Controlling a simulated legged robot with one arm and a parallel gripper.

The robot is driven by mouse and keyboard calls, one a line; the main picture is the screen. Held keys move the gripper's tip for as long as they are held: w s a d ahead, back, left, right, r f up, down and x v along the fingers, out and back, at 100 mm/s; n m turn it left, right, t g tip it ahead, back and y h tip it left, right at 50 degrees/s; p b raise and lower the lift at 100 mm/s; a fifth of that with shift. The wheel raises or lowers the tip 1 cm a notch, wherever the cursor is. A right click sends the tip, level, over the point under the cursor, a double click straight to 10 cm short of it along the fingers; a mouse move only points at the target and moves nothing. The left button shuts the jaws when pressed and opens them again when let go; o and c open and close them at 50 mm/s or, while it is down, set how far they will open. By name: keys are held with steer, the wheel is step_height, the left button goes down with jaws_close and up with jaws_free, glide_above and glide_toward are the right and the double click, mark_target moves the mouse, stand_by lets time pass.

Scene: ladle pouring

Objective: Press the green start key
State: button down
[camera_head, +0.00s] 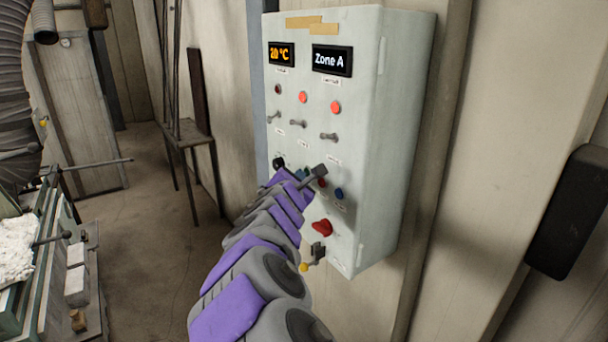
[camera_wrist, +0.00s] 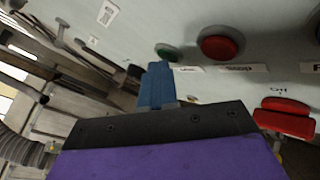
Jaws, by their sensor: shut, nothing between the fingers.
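The green key (camera_wrist: 166,50) shows in the wrist view at top centre, on the pale panel, left of a larger red button (camera_wrist: 220,44) labelled "Stop". The label below the green key is partly readable at best. My gripper (camera_wrist: 158,67) has its blue fingers shut together and empty. Their tips point at the panel just below the green key in the picture. I cannot tell whether they touch it. In the head view, my purple and grey arm reaches the lower left of the control box (camera_head: 400,95), and the green key there is mostly hidden.
A red switch (camera_wrist: 285,118) marked "Off" sits right of my fingers in the wrist view. In the head view, a blue button (camera_head: 339,192), a red knob (camera_head: 322,228) and several toggles are close to my arm. Open floor (camera_head: 150,240) lies to the left.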

steer(key=shift+a, duration=0.1)
steer(key=shift+s+a+p, duration=0.35)
steer(key=shift+s+a, duration=0.1)
steer(key=shift+a, duration=0.05)
stand_by(0.3)
steer(key=s+a, duration=0.1)
steer(key=s+a+p, duration=0.1)
steer(key=a+p, duration=0.1)
steer(key=a, duration=0.1)
steer(key=shift+s+a, duration=0.1)
steer(key=shift+s, duration=0.3)
stand_by(0.5)
